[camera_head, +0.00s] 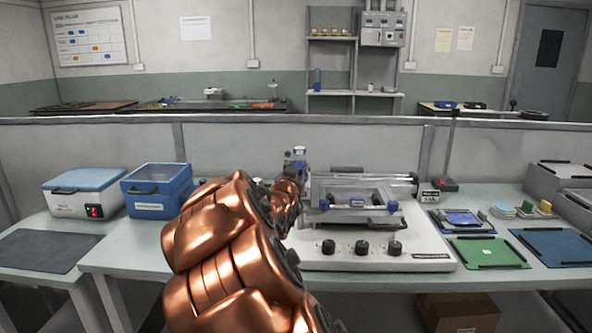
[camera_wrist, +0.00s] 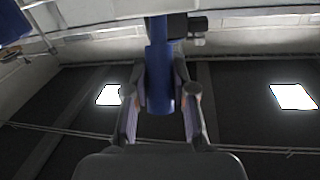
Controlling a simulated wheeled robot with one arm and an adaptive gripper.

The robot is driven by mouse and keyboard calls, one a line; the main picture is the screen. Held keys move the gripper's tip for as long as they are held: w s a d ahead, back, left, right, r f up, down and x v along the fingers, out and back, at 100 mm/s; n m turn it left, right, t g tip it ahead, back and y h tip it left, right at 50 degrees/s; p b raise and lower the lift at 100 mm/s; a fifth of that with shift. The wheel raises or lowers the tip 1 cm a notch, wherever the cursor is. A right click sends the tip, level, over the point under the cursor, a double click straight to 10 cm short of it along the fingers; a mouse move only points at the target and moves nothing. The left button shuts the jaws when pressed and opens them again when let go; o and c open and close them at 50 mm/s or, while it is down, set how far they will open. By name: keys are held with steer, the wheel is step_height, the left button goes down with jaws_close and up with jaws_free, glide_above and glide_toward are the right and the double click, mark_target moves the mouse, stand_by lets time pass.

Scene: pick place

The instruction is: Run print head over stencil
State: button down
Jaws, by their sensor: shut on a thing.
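The stencil printer (camera_head: 428,240) stands on the bench in front of me, with a pale base and dark knobs along its front. Its grey frame (camera_head: 350,215) has blue clamps or knobs at both sides and a rail across the back. My gripper (camera_head: 297,166) is at the printer's left rear side, small and partly hidden by my copper arm. In the wrist view my gripper (camera_wrist: 160,85) is shut on a blue handle-like part (camera_wrist: 160,70), one finger on each side. I cannot tell whether this part belongs to the print head. The stencil surface is not clearly visible.
A green mat (camera_head: 486,252), a blue mat (camera_head: 556,247) and a tray with a blue board (camera_head: 461,218) lie at right. A low partition runs behind.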

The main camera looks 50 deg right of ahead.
steer(key=shift+w+a, duration=0.15)
steer(key=shift+w, duration=0.05)
steer(key=c, duration=0.9)
jaws_free()
steer(key=shift+w, duration=0.1)
steer(key=shift+a, duration=0.1)
steer(key=v, duration=1.1)
steer(key=shift+s+a, duration=0.3)
